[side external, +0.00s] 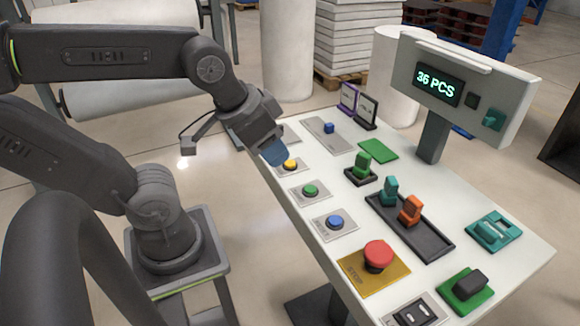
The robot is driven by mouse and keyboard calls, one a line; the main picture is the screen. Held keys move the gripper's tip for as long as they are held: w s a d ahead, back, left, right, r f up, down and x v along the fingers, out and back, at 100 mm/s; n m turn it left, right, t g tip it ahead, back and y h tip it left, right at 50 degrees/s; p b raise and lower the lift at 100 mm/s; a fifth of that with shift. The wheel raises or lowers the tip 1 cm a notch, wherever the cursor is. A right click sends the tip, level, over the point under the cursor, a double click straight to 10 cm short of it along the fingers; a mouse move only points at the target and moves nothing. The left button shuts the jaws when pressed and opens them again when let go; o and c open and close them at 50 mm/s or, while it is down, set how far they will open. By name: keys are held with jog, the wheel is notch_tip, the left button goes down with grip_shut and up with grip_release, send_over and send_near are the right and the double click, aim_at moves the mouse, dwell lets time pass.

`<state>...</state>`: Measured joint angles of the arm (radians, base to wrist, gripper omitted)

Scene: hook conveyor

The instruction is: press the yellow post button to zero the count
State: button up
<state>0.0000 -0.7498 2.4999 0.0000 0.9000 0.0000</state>
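A yellow button (290,164) sits on a small grey plate near the left edge of the white panel table. My gripper (274,153) points down just above and left of it, with its blue fingertips partly overlapping the button in the picture. Whether the tips touch the button cannot be told. The fingertips show as one blue block, so I cannot tell if they are open or shut. The counter display (438,86) on the grey post reads "36 PCS".
A green button (310,190), a blue button (335,222) and a red mushroom button (378,255) on a yellow plate line the table's near side. A black tray (438,247) holds a teal and an orange block.

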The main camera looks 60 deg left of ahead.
grip_shut()
dwell(1.3)
